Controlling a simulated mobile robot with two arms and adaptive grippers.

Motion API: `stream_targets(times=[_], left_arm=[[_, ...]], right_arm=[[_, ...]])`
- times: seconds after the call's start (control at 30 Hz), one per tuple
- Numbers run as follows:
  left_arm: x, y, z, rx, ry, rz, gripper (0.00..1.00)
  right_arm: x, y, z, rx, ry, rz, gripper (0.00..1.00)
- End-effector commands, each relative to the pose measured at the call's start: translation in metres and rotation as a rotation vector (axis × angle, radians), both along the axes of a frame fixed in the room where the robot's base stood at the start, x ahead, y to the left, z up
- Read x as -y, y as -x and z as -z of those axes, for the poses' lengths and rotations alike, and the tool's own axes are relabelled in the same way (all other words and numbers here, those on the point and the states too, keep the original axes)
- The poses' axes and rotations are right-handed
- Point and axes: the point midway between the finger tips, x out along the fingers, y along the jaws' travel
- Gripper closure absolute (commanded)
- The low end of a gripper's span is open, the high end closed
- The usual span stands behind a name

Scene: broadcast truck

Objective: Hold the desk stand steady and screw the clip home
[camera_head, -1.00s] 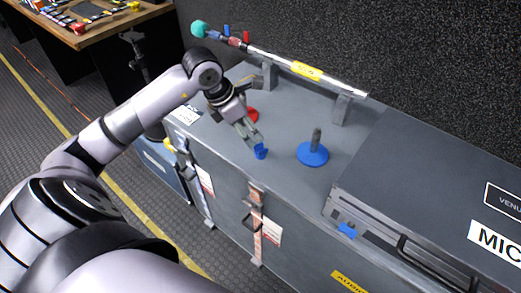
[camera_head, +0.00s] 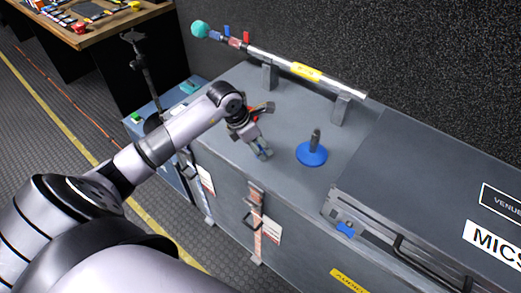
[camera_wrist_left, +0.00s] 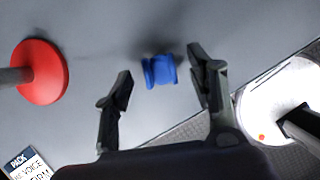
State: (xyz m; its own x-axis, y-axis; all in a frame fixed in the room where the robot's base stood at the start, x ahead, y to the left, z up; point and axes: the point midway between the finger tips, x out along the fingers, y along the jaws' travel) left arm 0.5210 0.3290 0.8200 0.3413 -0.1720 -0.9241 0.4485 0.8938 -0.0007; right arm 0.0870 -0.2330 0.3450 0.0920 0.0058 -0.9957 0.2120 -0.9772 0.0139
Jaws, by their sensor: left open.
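A blue desk stand (camera_head: 311,154) with a round base and a short dark post stands upright on the grey case top. A small blue clip (camera_wrist_left: 160,71) lies on the case top in the left wrist view, apart from both stands. My left gripper (camera_head: 264,153) is open, low over the case top left of the blue stand. In the left wrist view its fingers (camera_wrist_left: 161,75) are spread on either side of the clip, with gaps to both. In the head view the gripper hides the clip. My right gripper is in neither view.
A red round-based stand (camera_wrist_left: 40,72) stands left of the clip in the wrist view. A boom pole (camera_head: 307,71) rests on two supports (camera_head: 270,77) along the back. A raised case marked MICS (camera_head: 430,190) is at the right. The top around the blue stand is clear.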

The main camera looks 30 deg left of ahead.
Motion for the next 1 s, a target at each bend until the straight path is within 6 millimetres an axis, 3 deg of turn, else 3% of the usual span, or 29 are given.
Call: stream_targets(times=[0.2,0.53,1.0], left_arm=[[0.004,-0.008,0.02,0.0,0.002,-0.001,0.48],[0.004,-0.008,0.021,0.0,0.0,0.0,0.48],[0.003,-0.008,0.021,0.001,0.0,0.0,0.79]], right_arm=[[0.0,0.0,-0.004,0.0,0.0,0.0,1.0],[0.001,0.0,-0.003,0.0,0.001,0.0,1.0],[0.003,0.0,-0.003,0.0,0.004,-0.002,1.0]])
